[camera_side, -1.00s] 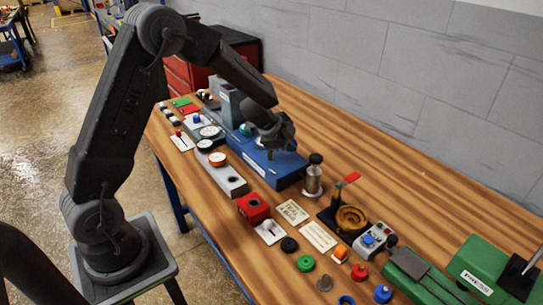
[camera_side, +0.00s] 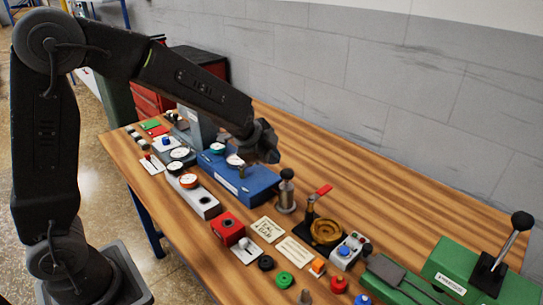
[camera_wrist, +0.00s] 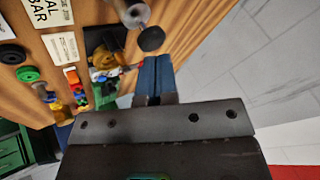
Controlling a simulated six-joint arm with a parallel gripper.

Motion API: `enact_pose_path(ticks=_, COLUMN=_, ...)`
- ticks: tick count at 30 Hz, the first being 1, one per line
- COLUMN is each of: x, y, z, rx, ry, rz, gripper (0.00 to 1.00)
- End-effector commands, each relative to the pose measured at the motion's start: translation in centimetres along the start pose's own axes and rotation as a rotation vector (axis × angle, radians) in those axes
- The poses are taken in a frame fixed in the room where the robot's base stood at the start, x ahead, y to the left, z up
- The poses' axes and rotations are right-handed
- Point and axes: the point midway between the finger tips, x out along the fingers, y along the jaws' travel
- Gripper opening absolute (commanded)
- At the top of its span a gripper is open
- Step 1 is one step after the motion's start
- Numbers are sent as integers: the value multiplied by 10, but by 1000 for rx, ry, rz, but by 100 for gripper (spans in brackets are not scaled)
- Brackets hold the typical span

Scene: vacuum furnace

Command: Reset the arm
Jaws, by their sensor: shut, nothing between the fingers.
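My gripper (camera_side: 266,152) hangs over the workbench, in front of the far right end of the blue machine (camera_side: 243,185) in the side view. Its height above the machine is hard to tell. In the wrist view my gripper (camera_wrist: 155,64) shows two dark blue fingers pressed together with nothing between them. My arm reaches in from the left, bent at the elbow. The fingertips are small and dark in the side view.
The wooden bench (camera_side: 400,180) is clear along the back wall. Around the gripper stand a black-knobbed metal cylinder (camera_side: 286,196), a brass ring fixture (camera_side: 325,232), a red block (camera_side: 227,225) and a green lever press (camera_side: 470,268). Several coloured buttons lie along the front.

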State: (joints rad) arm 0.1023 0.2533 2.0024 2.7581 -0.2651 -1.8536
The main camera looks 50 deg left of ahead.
Motion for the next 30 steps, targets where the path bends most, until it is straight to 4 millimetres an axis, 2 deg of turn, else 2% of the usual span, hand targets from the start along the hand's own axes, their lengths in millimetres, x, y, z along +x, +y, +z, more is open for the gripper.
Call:
enact_pose_path(ticks=12, x=-3, y=0, z=-2, rx=-3, ry=2, rz=-3, gripper=0)
enact_pose_path(ticks=16, x=-12, y=-3, z=-7, rx=-30, ry=41, rz=-47, gripper=0)
enact_pose_path(ticks=20, x=-38, y=-12, z=-15, rx=-102, ry=121, rz=-169, gripper=0)
enact_pose_path(ticks=23, x=-65, y=-19, z=-17, rx=-181, ry=167, rz=-296, gripper=0)
enact_pose_path(ticks=30, x=-127, y=-22, z=0, rx=-406, ry=145, rz=-557, gripper=0)
